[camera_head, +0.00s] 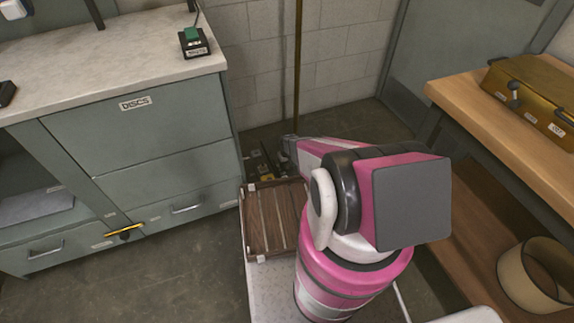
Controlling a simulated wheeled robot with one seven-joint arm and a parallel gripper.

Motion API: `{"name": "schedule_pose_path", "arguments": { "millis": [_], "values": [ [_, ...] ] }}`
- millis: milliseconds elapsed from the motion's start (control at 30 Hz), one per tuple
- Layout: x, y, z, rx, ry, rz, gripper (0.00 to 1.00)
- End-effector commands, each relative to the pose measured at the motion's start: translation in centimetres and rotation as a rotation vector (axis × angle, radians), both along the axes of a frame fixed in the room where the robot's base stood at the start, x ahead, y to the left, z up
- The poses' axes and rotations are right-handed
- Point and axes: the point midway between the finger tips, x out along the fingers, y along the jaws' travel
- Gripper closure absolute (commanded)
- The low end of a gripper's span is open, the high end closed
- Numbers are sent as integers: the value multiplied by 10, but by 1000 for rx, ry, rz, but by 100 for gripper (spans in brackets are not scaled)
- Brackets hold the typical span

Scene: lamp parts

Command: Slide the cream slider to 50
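I cannot make out a cream slider or a scale marked 50 in the head view. A brass-coloured box (540,88) with dark knobs or levers and small pale labels sits on the wooden bench at the right; its label text is too small to read. My pink and white arm fills the middle of the view. My gripper (287,152) is small and dark at the arm's far end, beyond the wooden slatted tray and well left of the brass box. Its fingers are too small and partly hidden to tell their opening.
The slatted tray (270,222) lies beside my arm. Grey drawers marked DISCS (135,130) stand at left under a pale worktop (110,62) bearing a green-button box (193,40). The wooden bench (485,105) edges the right side, with a beige cylinder (515,280) below. Floor is clear at lower left.

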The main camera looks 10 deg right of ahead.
Motion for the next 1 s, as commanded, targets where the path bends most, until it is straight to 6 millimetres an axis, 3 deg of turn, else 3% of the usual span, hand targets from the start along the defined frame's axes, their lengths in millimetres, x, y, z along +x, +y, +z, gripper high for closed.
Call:
{"name": "schedule_pose_path", "arguments": {
  "millis": [367,800,1000],
  "values": [
    [-1,0,10,0,0,0,36],
    [-2,0,85,0,-2,0,36],
    [-1,0,106,0,-1,0,36]
  ]
}}
